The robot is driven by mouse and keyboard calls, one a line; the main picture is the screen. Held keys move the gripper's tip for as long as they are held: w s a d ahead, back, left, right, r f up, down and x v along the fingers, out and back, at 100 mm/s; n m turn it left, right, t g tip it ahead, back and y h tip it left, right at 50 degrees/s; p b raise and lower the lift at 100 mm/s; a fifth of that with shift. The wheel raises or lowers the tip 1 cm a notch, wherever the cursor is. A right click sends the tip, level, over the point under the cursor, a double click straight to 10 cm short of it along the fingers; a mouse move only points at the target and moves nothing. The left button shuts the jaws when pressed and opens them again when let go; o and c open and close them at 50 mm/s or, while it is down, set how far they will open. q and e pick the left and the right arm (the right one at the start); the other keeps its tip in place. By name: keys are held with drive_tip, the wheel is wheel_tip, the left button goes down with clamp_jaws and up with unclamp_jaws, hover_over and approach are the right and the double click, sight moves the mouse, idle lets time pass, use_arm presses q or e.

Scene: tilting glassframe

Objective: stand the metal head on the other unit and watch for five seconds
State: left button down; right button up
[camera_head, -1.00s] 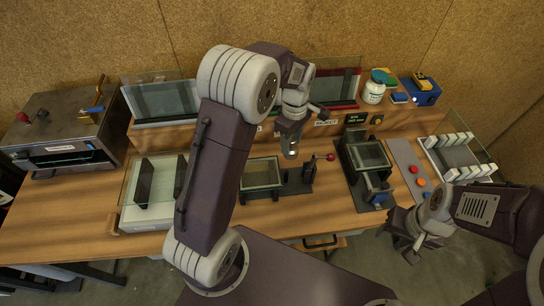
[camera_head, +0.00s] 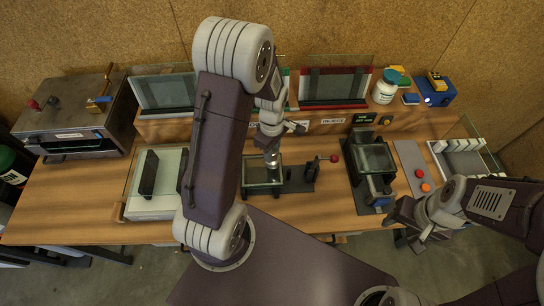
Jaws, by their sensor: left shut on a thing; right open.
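My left gripper (camera_head: 271,141) is shut on the small cylindrical metal head (camera_head: 272,161) and holds it upright. The metal head is over the far part of the glass frame unit in the middle (camera_head: 262,181); I cannot tell whether it touches the glass. This unit has a dark frame and a red-knobbed lever (camera_head: 334,158) on its right. A second glass frame unit (camera_head: 377,158), on a dark base, stands to the right with nothing visible on its glass. My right gripper (camera_head: 402,213) is open and empty near the table's front edge, below the second unit.
A raised wooden shelf holds glass panes in dark and red racks (camera_head: 335,86) and a white jar (camera_head: 384,92). A metal box (camera_head: 72,118) stands at left, a pale tray with dark uprights (camera_head: 152,207) beside my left arm. Red and orange buttons (camera_head: 420,174) lie right.

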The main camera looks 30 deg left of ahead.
sight(262, 170)
use_arm(q)
drive_tip(key=shift+s, duration=0.15)
drive_tip(key=shift+s+f+p, duration=0.15)
drive_tip(key=shift+f+p, duration=0.2)
drive_tip(key=shift+f, duration=1.6)
drive_tip(key=c, duration=1.3)
unclamp_jaws()
drive_tip(key=o, duration=0.5)
drive_tip(key=shift+o, duration=0.3)
drive_tip(key=shift+w, duration=0.2)
